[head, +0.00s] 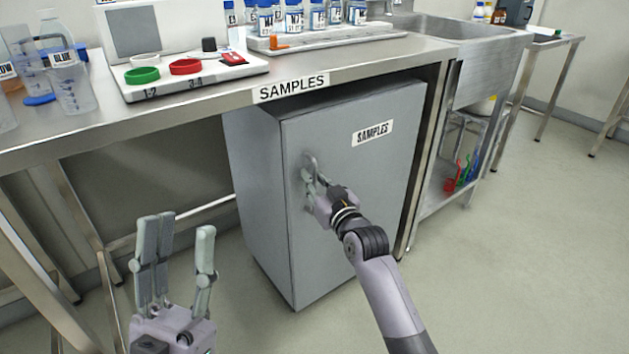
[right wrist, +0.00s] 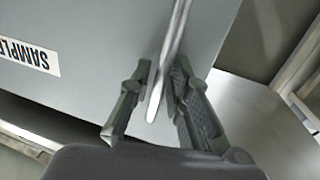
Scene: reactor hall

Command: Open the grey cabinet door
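The grey cabinet (head: 262,200) stands under the bench, with a "SAMPLES" label on its front. Its door (head: 350,230) looks closed. The upright metal handle is near the door's left edge, mostly hidden by my right gripper in the head view. My right gripper (head: 314,178) is at the handle. In the right wrist view, the handle bar (right wrist: 169,70) passes between the two fingers of the right gripper (right wrist: 162,85). The right-hand finger is close to the bar, and a gap shows beside the left-hand finger. My left gripper (head: 180,250) is open and empty, left of the cabinet.
The bench top (head: 190,95) above the cabinet holds a white tray (head: 190,78), beakers (head: 70,85) and a rack of bottles (head: 325,42). A bench leg (head: 425,160) stands close to the cabinet's right side. The floor in front and to the right is clear.

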